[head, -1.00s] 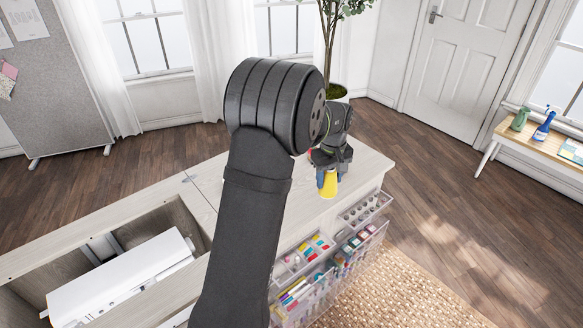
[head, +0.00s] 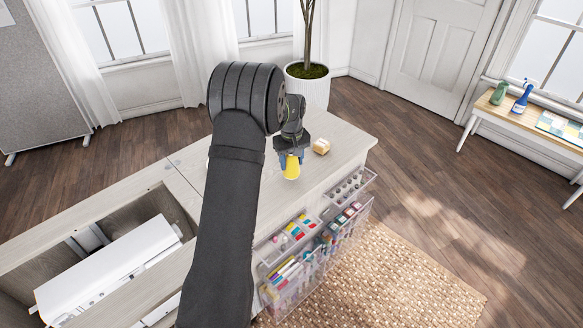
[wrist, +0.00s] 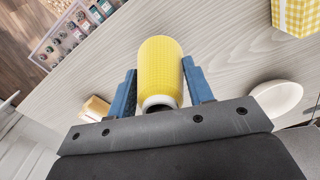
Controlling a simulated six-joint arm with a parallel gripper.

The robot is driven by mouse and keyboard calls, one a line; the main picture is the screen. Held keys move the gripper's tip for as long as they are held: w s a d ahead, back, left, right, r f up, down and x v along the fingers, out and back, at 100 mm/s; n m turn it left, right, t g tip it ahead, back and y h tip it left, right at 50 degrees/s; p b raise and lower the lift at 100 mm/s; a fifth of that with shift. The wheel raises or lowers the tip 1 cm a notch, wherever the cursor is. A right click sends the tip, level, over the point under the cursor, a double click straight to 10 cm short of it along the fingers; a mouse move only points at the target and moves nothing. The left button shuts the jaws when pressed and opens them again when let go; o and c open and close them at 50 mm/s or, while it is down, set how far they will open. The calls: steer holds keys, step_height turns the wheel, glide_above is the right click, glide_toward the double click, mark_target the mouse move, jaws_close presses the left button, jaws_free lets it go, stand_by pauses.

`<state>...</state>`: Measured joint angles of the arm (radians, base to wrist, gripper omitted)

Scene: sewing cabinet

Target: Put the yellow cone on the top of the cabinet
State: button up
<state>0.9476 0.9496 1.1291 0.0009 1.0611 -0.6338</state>
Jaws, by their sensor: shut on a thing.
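The yellow cone (head: 292,169) is a ribbed thread cone with a white end, seen close in the wrist view (wrist: 161,65). My gripper (head: 290,157) points down over the cabinet top (head: 335,165) and is shut on the cone. In the wrist view its blue fingers (wrist: 159,74) press on both sides of the cone. The cone is over the right part of the cabinet top, towards the front edge; I cannot tell whether it touches the surface.
A small tan block (head: 321,146) sits right of my gripper. The wrist view shows a white dish (wrist: 278,97) and a yellow checked box (wrist: 295,15) on the top. Clear drawers (head: 300,270) stick out from the cabinet's front. The sunken machine well (head: 110,240) lies left.

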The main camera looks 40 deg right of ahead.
mark_target(291, 167)
steer(key=shift+f, duration=1.6)
steer(key=shift+f, duration=0.2)
steer(key=o, duration=1)
steer(key=shift+r, duration=0.1)
step_height(291, 167, up, 12)
steer(key=shift+r, duration=0.1)
